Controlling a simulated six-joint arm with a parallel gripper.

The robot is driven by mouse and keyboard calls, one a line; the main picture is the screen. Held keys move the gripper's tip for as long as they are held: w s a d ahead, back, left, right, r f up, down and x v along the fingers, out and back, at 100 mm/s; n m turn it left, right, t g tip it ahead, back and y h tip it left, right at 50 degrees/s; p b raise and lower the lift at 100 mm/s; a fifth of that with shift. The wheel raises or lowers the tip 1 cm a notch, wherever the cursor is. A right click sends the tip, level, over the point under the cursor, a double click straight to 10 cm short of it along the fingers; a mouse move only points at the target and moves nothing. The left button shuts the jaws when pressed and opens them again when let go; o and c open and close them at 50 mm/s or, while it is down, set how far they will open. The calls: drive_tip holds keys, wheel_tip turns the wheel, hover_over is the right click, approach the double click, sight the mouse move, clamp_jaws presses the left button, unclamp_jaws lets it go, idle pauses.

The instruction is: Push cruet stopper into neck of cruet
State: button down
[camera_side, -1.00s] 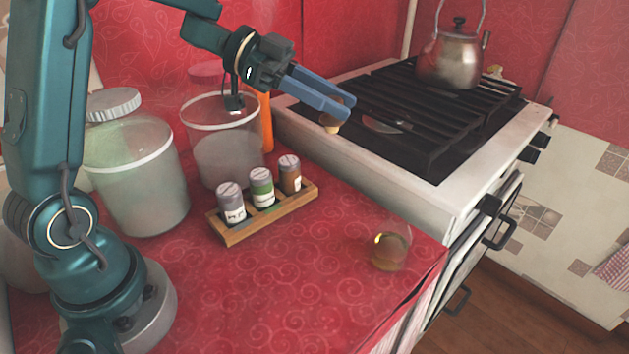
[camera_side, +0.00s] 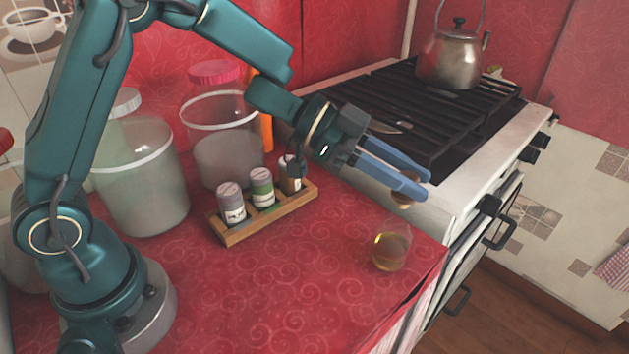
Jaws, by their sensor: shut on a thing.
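The cruet (camera_side: 391,250) is a small clear glass vessel with amber liquid in its lower part. It stands upright on the red oilcloth near the counter's right corner. My gripper (camera_side: 424,186) has blue fingers and is shut on the cruet stopper (camera_side: 404,198), a small tan piece that shows just below the fingertips. The fingers hide much of the stopper. The gripper is above and slightly right of the cruet in the picture, with the stopper apart from it. The cruet's neck is too faint to make out clearly.
A wooden rack (camera_side: 290,207) with several spice jars stands left of the cruet. Large clear canisters (camera_side: 143,180) stand behind it. The stove (camera_side: 455,165) with a kettle (camera_side: 452,62) adjoins the counter. The front oilcloth (camera_side: 270,290) is clear.

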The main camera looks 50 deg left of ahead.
sight(403, 196)
drive_tip(key=shift+f, duration=1.65)
drive_tip(key=shift+f, duration=0.1)
drive_tip(key=c, duration=0.6)
unclamp_jaws()
drive_tip(key=shift+o, duration=0.2)
